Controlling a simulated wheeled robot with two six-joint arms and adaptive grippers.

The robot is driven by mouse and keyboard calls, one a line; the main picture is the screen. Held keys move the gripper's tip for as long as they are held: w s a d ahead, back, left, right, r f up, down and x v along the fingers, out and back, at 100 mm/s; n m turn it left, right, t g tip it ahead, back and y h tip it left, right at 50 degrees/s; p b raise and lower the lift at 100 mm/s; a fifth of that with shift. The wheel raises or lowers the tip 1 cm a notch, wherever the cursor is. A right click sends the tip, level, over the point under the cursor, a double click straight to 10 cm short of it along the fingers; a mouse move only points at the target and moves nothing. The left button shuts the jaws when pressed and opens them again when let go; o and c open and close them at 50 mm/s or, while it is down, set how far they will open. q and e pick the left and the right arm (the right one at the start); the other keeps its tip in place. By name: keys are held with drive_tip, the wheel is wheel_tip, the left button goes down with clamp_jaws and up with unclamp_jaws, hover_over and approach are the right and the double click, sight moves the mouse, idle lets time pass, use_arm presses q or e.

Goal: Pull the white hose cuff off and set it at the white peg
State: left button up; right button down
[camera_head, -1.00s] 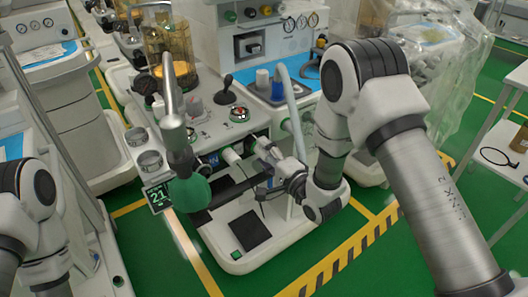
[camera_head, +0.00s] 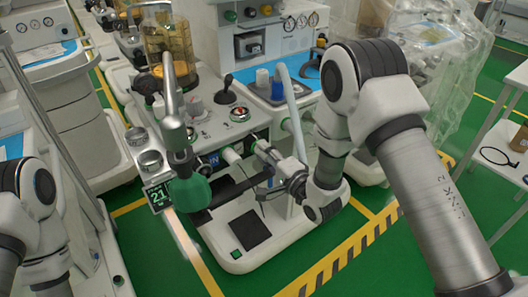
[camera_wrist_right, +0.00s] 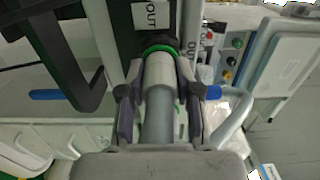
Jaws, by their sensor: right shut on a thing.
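The white hose cuff (camera_wrist_right: 160,75) sits between the fingers of my right gripper (camera_wrist_right: 160,88) in the right wrist view. My right gripper (camera_head: 258,147) is shut on it, beside the machine's front panel in the head view. A grey hose (camera_wrist_right: 158,122) runs from the cuff back towards the palm. A green ring (camera_wrist_right: 158,49) shows right at the cuff's far end, under a label reading OUT; I cannot tell whether the cuff still touches the port. I cannot make out the white peg for certain. Only my left arm shows at the left edge; its gripper is out of view.
A green breathing bag (camera_head: 188,190) hangs left of the gripper, beside a small display (camera_head: 158,196). A black bar (camera_wrist_right: 62,60) and blue-ended parts (camera_wrist_right: 45,95) lie close to the fingers. A pale hose (camera_head: 290,100) rises behind. The machine's low base (camera_head: 235,262) is below.

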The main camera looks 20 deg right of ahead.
drive_tip(key=shift+v, duration=3)
